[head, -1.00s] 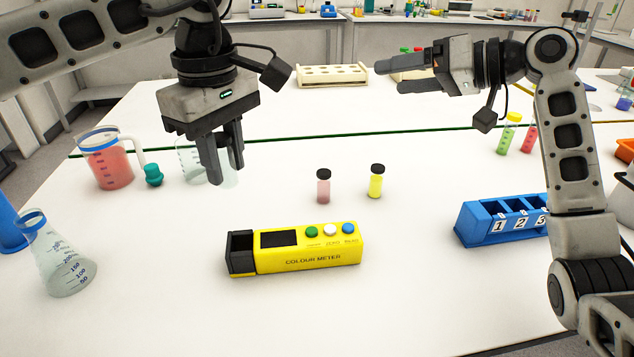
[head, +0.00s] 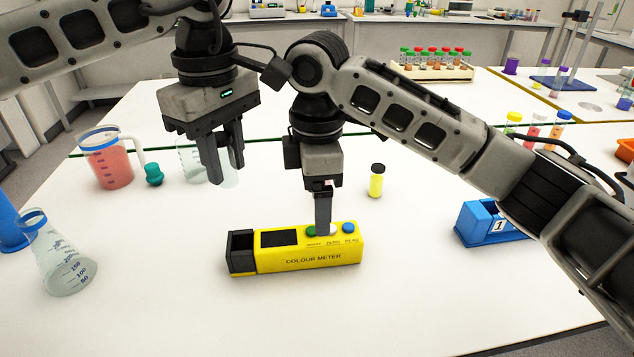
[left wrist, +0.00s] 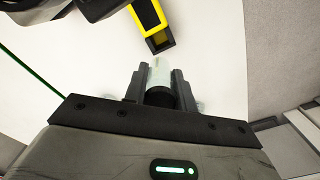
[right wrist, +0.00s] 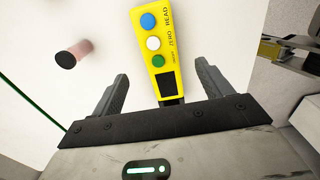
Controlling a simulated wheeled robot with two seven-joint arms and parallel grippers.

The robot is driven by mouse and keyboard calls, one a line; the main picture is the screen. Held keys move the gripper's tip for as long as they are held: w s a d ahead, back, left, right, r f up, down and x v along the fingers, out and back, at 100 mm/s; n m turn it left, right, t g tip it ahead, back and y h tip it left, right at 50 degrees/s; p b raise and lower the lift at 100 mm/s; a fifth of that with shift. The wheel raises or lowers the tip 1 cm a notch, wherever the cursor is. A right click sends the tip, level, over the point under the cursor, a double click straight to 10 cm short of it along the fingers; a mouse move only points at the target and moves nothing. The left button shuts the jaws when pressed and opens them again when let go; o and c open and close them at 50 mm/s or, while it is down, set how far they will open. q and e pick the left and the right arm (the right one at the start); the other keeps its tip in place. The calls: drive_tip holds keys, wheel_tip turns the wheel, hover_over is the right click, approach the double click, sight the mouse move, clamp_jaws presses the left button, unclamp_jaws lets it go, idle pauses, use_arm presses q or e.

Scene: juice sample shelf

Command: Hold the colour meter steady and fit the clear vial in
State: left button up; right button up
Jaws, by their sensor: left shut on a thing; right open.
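The yellow colour meter (head: 310,255) lies on the white bench, with its black open-topped end (head: 241,252) at the left. Its green, white and blue buttons show in the right wrist view (right wrist: 152,43). My left gripper (head: 224,172) is shut on the clear vial (left wrist: 160,75), black cap towards the palm, and holds it above the bench behind the meter's black end. In the left wrist view the black end (left wrist: 158,41) lies just beyond the vial. My right gripper (head: 324,225) is open above the meter's button end; its fingers flank the body in the right wrist view.
A blue numbered rack (head: 490,226) is at the right. A flask (head: 62,262) and a red-filled beaker (head: 108,162) are at the left. The bench before the meter is clear.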

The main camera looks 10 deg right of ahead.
sight(317, 242)
wheel_tip(317, 242, down, 10)
idle(0.4)
drive_tip(key=c, duration=1.3)
use_arm(q)
wheel_tip(317, 242, down, 6)
drive_tip(key=m, duration=0.4)
drive_tip(key=shift+s+m, duration=0.1)
drive_tip(key=shift+m, duration=0.3)
drive_tip(key=shift+f, duration=2.2)
